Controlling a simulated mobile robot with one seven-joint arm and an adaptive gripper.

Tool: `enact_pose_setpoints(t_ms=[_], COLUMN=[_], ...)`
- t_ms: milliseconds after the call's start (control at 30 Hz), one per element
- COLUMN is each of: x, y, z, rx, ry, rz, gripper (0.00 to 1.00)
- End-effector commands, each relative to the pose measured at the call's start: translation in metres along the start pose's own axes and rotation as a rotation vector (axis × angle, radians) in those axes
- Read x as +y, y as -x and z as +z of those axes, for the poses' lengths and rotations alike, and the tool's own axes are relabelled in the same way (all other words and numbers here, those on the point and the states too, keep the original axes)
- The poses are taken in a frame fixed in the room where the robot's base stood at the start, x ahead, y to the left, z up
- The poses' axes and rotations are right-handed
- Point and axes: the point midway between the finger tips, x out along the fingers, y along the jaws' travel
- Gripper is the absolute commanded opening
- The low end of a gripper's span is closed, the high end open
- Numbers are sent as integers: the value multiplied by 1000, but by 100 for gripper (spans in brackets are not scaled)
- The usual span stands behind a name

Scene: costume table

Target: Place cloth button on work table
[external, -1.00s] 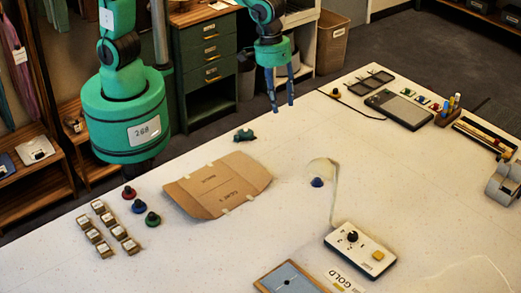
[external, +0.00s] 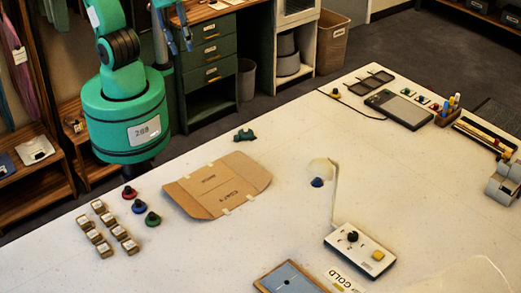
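The white work table (external: 300,135) fills the lower and right part of the external view. I cannot tell for sure which item is the cloth button. Small round dark-topped pieces in red (external: 130,192), blue (external: 138,206) and green (external: 152,219) stand at the table's left. A small dark blue piece (external: 317,182) sits under a pale lamp head in the middle. My gripper (external: 179,42) is at the upper left, off the table and in front of the green drawers. Its two fingers point down and apart, with nothing seen between them.
An unfolded cardboard piece (external: 240,171) lies beside the round pieces, with a green clamp-like item (external: 244,135) behind it. Several small labelled boxes (external: 104,250) stand at left. A lamp control box (external: 360,250) stands at front. The table's middle right is clear.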

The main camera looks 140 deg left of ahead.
Motion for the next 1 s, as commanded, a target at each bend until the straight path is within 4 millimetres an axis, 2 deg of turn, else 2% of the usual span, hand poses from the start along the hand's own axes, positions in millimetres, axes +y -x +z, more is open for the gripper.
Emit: enact_pose_setpoints(t_ms=[33,200,433,600,1000], x=[0,-4,-10,-12,-13], y=[8,24,34,35,34], z=[14,57,98,109,110], rx=[13,48,84,94,94], ry=[-50,-221,-390,-440,-445], rz=[10,33,51,56,56], gripper=[39,39,39,39,39])
